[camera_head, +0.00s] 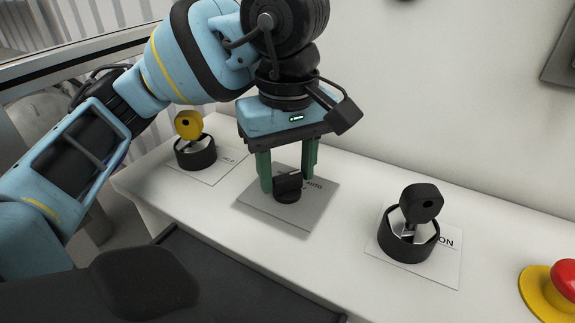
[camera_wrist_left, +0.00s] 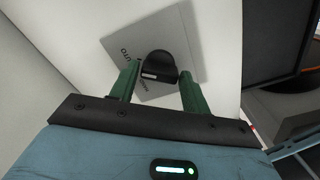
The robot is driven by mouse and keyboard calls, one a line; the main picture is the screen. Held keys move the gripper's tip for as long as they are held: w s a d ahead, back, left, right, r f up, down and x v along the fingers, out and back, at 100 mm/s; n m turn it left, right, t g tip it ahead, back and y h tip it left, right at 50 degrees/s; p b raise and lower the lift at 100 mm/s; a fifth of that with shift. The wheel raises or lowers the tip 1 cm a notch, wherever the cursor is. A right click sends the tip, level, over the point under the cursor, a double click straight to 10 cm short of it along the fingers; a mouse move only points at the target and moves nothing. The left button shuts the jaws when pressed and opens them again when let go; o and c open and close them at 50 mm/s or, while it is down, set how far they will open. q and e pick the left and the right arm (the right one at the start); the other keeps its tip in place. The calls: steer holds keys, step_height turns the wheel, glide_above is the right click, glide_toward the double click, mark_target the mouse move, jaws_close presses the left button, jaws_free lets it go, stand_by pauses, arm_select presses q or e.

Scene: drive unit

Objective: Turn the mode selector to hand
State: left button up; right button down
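The mode selector is a black knob (camera_head: 288,188) on a square grey plate (camera_head: 262,210) in the middle of the head view. The word AUTO is readable at the plate's right side; other lettering is hidden by my gripper. My left gripper (camera_head: 287,178) points down over the knob with its green fingers apart, one on each side. In the left wrist view the knob (camera_wrist_left: 158,66) lies between the fingertips (camera_wrist_left: 160,70), with a pale mark on its near edge. The fingers look clear of it, though contact is hard to judge. My right gripper is not in view.
A yellow key in a black collar (camera_head: 195,152) stands to the left. A black key switch (camera_head: 408,240) marked ON stands to the right. A red emergency button on a yellow base (camera_head: 540,290) is at the far right. A wall rises behind the white panel.

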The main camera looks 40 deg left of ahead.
arm_select(q)
steer(key=c, duration=0.5)
steer(key=shift+c, duration=0.2)
steer(key=n+p, duration=0.2)
steer(key=shift+r+n, duration=0.1)
steer(key=shift+n, duration=0.3)
steer(key=n+p, duration=0.2)
steer(key=n, duration=0.2)
steer(key=shift+n, duration=0.3)
steer(key=n+p, duration=0.2)
steer(key=n, duration=0.2)
steer(key=shift+n+p, duration=0.5)
steer(key=shift+n, duration=0.9)
